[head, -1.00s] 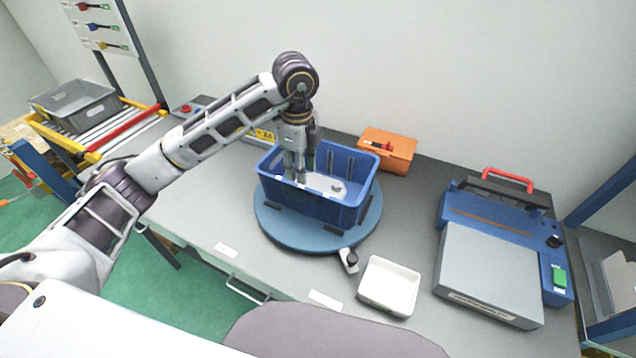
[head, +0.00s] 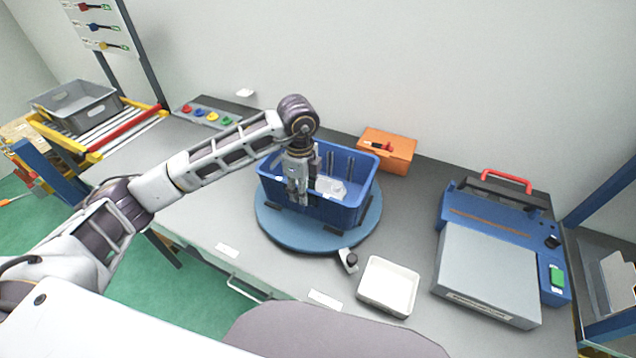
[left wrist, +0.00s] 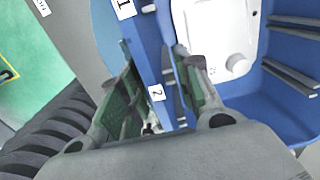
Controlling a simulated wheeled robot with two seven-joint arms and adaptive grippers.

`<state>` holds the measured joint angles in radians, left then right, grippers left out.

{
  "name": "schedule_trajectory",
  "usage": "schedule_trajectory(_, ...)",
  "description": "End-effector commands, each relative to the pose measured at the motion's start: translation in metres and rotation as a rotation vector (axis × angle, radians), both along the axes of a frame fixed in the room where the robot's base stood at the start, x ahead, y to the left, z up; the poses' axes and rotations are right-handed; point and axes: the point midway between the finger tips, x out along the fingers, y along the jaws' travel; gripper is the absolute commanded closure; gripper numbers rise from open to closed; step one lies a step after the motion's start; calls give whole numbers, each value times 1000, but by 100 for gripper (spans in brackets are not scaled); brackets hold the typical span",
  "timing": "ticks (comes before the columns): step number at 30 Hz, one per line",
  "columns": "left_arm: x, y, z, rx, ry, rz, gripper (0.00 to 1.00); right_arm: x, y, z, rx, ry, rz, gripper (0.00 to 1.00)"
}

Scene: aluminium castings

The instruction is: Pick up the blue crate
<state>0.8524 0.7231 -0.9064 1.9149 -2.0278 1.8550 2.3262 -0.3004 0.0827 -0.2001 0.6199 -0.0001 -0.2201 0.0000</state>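The blue crate (head: 340,212) stands upright on a round blue turntable (head: 272,232) on the grey bench. It also shows in the left wrist view (left wrist: 272,118), with a number 2 label on its wall. A pale casting (head: 331,187) lies inside it, also in the left wrist view (left wrist: 218,42). My left gripper (head: 298,200) points down at the crate's near wall. In the left wrist view its open fingers (left wrist: 155,80) straddle the wall, one outside and one inside. Whether either finger touches the wall is unclear. My right gripper is not in view.
An orange box (head: 388,150) stands behind the crate. A white tray (head: 388,287) lies in front right, and a blue and grey machine (head: 490,270) stands further right. A button panel (head: 205,115) is at the back left. A grey crate (head: 80,105) sits on a roller conveyor.

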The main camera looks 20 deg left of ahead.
Motion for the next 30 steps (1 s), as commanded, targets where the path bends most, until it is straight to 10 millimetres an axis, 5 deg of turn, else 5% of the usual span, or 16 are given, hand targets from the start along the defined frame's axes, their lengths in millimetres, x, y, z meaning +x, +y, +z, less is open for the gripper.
schedule_trajectory(16, 0, 0, -9, 1, 2, 0, 67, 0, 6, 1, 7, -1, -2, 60)
schedule_trajectory(30, 0, 0, -55, 0, 2, 0, 67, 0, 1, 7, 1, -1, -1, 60)
